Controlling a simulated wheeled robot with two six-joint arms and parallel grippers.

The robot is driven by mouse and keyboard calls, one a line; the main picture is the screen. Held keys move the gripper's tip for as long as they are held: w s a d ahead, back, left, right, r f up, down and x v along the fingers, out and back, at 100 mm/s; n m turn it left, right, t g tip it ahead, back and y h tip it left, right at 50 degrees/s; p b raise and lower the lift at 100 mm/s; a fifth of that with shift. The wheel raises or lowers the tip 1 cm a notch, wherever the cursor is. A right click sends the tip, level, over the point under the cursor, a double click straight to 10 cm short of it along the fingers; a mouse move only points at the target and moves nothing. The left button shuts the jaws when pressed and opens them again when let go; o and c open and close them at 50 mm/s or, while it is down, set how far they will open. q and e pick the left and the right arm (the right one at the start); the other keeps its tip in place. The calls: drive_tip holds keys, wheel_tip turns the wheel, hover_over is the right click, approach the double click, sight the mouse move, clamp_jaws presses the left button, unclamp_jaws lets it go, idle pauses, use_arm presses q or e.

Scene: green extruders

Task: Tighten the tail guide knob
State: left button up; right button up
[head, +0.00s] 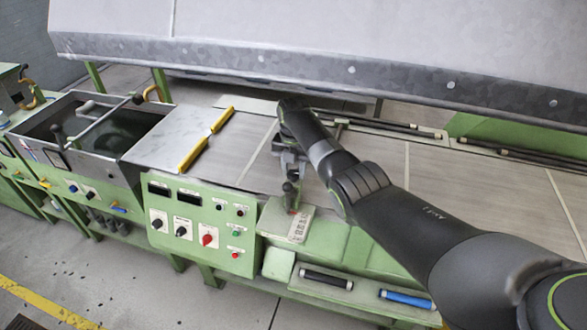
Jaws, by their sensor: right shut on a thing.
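My right gripper (291,178) reaches in from the right and points down over the green machine bench. It is shut on a small dark knob (292,189) that stands on a green housing with a pale label plate (299,226). I take this to be the tail guide knob. The gripper's fingers and the wrist hide part of the knob. My left gripper is not in view.
A green control panel (205,225) with black and red dials is left of the knob. An open tank (92,140) is further left. A large grey hood (330,50) overhangs the back.

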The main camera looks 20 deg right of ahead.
drive_tip(key=m+p, duration=0.1)
drive_tip(key=m, duration=0.3)
drive_tip(key=shift+r+m, duration=0.15)
drive_tip(key=shift+m, duration=0.15)
drive_tip(key=m+p, duration=0.1)
drive_tip(key=m, duration=0.3)
drive_tip(key=m+p, duration=0.1)
drive_tip(key=m, duration=0.4)
drive_tip(key=shift+m+p, duration=0.3)
drive_tip(key=shift+m, duration=1.9)
drive_tip(key=shift+w, duration=0.1)
drive_tip(key=o, duration=1)
